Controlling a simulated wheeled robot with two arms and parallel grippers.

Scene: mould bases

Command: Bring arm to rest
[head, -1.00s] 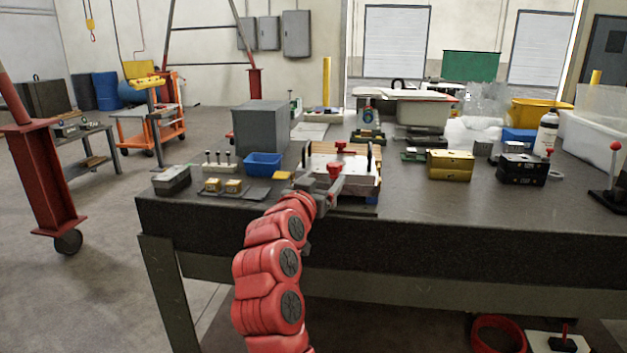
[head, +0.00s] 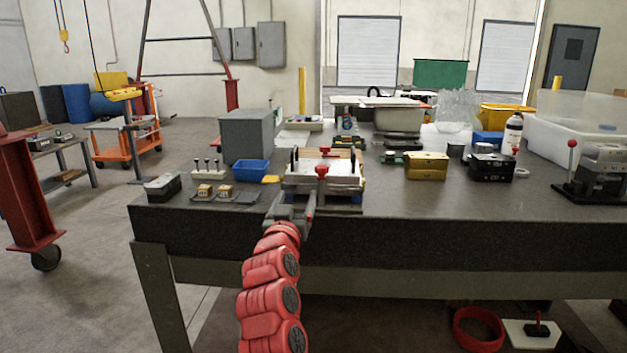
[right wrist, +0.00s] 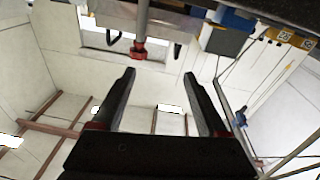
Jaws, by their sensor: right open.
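My right arm, red with dark joint caps, rises from the bottom of the head view to the bench's front edge. Its gripper (head: 291,206) is at the near side of the mould base (head: 338,181), a pale plate with red knobs and black uprights. The jaws are apart with nothing between them, as the right wrist view shows (right wrist: 160,76). In that view a red knob (right wrist: 138,50) is beyond the fingertips, apart from them. In the head view, the gripper overlaps the mould base's left front corner. My left gripper is not in view.
The dark bench (head: 425,210) also carries a blue bin (head: 251,171), a grey block (head: 247,137), a yellow box (head: 427,166), a black box (head: 491,168) and a lever press (head: 598,172) at right. The bench top right of the mould base has free room.

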